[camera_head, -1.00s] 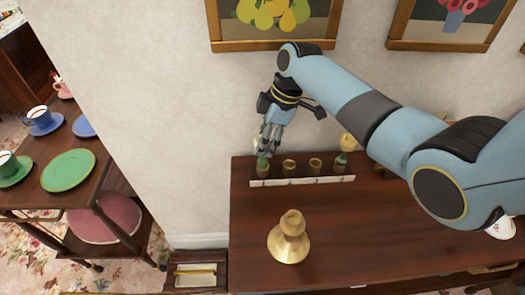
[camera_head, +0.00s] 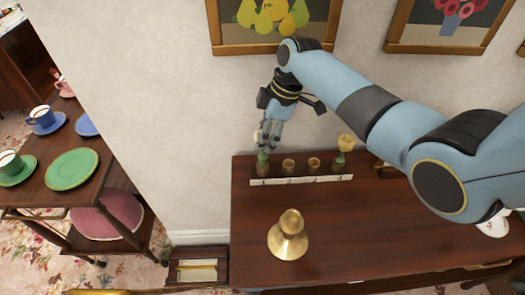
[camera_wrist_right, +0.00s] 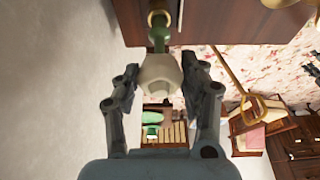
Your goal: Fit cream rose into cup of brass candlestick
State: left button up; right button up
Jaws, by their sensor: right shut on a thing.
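The brass candlestick (camera_head: 288,240) stands upright on the dark wooden top, its cup facing up. My right gripper (camera_head: 267,140) reaches down over the leftmost holder of a small rack. It is shut on the cream rose (camera_wrist_right: 160,75), whose pale head sits between the fingers in the right wrist view (camera_wrist_right: 160,88). The rose's green stem (camera_head: 262,157) still points down into the leftmost holder; its lower end is hidden. The candlestick is in front of the rack, apart from the gripper. My left gripper is not in view.
The rack (camera_head: 300,180) has a white front strip, two empty middle holders and a yellow rose (camera_head: 346,143) in the right one. Framed pictures (camera_head: 270,47) hang on the wall behind. The wooden top (camera_head: 360,240) is clear around the candlestick.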

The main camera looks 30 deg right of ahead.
jog(key=shift+r, duration=0.15)
jog(key=shift+r+p, duration=1.05)
jog(key=shift+p, duration=0.15)
